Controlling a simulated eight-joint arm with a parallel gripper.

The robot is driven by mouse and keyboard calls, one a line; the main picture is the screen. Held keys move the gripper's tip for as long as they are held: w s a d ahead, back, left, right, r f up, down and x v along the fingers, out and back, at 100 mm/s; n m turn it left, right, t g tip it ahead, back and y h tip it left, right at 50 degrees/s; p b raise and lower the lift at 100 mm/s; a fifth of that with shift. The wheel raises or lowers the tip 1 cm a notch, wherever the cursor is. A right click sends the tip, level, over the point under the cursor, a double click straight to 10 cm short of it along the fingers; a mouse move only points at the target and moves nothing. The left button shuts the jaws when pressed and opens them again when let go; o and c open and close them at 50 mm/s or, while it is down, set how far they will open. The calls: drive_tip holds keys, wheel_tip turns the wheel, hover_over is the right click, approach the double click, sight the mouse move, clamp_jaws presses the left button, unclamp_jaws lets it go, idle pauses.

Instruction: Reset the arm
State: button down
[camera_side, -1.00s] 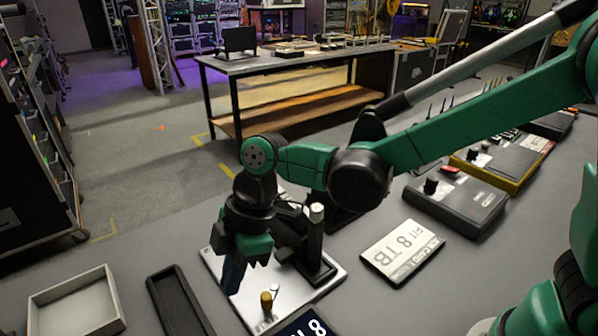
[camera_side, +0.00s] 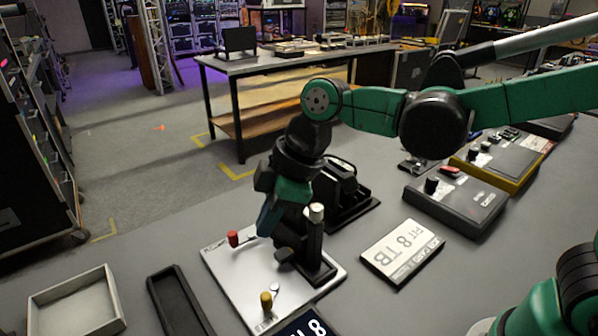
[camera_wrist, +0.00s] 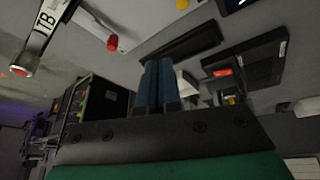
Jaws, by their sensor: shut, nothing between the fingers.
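My gripper (camera_side: 267,222) hangs over the back part of a white plate on the grey table in the side view. Its fingers are shut and empty, and in the wrist view the two blue fingers (camera_wrist: 157,84) lie side by side. The white plate (camera_side: 240,268) carries a red knob (camera_side: 233,238), a yellow knob (camera_side: 266,301) and a black upright post with a silver top (camera_side: 316,212). The gripper overlaps the post in the picture; I cannot tell whether they touch.
A white-topped "FIT 8 TB" block (camera_side: 402,252) lies right of the plate. A grey open tray (camera_side: 75,303) and a black tray (camera_side: 178,302) lie to the left. A black holder (camera_side: 345,192) stands behind the post. Dark control boxes (camera_side: 455,205) line the right side.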

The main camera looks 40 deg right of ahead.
drive_tip(key=s+d+m+t+h, duration=0.2)
drive_tip(key=d+m, duration=0.4)
drive_tip(key=d, duration=0.1)
drive_tip(key=s+d+m+t+h, duration=0.1)
drive_tip(key=s+d+m+t, duration=0.1)
drive_tip(key=d+m, duration=0.4)
drive_tip(key=shift+s+d+m+h, duration=0.3)
drive_tip(key=shift+d+h, duration=0.1)
drive_tip(key=shift+d, duration=0.7)
drive_tip(key=w+a+r+m+g+y, duration=0.2)
drive_tip(key=a+r+m+g, duration=0.4)
drive_tip(key=m, duration=0.5)
drive_tip(key=a+f+m, duration=0.6)
drive_tip(key=f+m, duration=0.1)
drive_tip(key=shift+w+a+f+m+g+y, duration=0.2)
drive_tip(key=shift+w+m+g+y, duration=0.1)
drive_tip(key=shift+g+y, duration=0.1)
